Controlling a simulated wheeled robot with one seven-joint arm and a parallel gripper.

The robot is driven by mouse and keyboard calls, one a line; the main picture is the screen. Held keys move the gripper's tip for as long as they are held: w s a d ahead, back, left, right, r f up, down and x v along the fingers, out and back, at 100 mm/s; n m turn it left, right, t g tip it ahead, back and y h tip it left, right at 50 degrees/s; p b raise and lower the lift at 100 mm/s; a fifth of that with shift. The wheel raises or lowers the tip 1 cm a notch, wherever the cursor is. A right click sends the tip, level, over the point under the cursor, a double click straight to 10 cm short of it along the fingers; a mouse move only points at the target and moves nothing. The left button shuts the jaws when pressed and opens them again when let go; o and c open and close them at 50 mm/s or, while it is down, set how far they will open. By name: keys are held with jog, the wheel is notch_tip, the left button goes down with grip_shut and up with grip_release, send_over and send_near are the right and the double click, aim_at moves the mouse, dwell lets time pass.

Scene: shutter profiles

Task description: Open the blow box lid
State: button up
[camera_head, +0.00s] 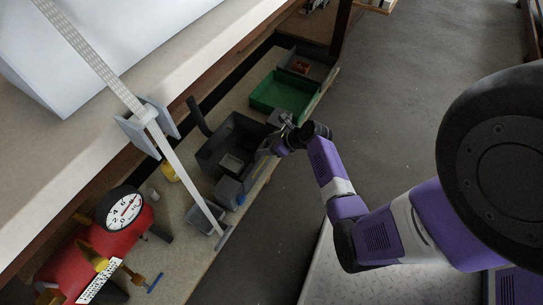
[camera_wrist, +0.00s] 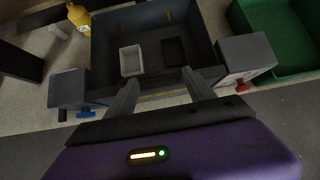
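The blow box is a dark grey, square box (camera_head: 228,133) on the low bench in the head view. It also fills the top middle of the wrist view (camera_wrist: 104,45). Its inside shows, with a small white tray (camera_wrist: 131,60) and a black tray (camera_wrist: 174,51) in it. I cannot make out a separate lid over it. My gripper (camera_head: 264,153) is at the box's front side. In the wrist view its two fingers (camera_wrist: 161,80) are spread apart, pointing at the front edge, with nothing held between them. Whether they touch the edge is unclear.
Grey blocks flank the box front, one with a blue knob (camera_wrist: 86,113), one with a red knob (camera_wrist: 242,87). A green bin (camera_head: 283,93) stands beyond the box. A red tank with a gauge (camera_head: 124,209) stands at lower left. Open floor (camera_head: 400,75) lies right.

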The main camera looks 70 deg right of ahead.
notch_tip(320, 180, up, 8)
jog(key=s+p, duration=0.1)
jog(key=p, duration=0.9)
jog(key=shift+s+p, duration=0.4)
jog(key=shift+p, duration=0.4)
jog(key=shift+f, duration=0.1)
dwell(0.5)
